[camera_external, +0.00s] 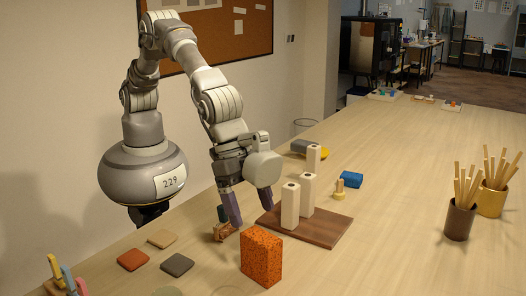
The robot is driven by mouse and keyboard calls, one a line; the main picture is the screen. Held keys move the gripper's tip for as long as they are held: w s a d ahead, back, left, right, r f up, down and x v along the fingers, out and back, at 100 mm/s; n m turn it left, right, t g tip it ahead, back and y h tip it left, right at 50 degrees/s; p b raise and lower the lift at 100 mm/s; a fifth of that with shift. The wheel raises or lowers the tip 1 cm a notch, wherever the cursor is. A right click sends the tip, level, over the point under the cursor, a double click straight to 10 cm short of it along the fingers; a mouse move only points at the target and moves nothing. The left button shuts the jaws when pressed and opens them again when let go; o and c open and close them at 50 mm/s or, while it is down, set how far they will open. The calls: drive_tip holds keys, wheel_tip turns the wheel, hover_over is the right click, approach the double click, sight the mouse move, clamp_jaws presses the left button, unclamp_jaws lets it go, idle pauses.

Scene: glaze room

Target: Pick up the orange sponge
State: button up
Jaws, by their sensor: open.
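An orange block with dark speckles (262,257), which looks like the orange sponge, stands upright near the front edge of the table. My gripper (252,214) points down just behind it, with its fingers apart and nothing seen between them. The fingertips look close to the tabletop and just short of the block's top edge in the picture; whether they touch anything cannot be told. A small brown-orange piece (221,232) lies beside the left fingertip, partly hidden by it.
A wooden board (325,232) with several pale posts stands right of my gripper. Flat tiles, including a dark red one (132,259), lie at front left. A blue piece (351,180) lies beyond the board. Brown (458,221) and yellow (491,201) pots hold sticks at right.

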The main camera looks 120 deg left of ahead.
sight(260, 235)
drive_tip(key=b+x, duration=0.1)
drive_tip(key=x, duration=0.6)
drive_tip(key=shift+w+d+b, duration=0.15)
drive_tip(key=shift+w+b, duration=0.1)
drive_tip(key=shift+b, duration=0.15)
drive_tip(key=shift+c, duration=0.5)
drive_tip(key=c, duration=0.9)
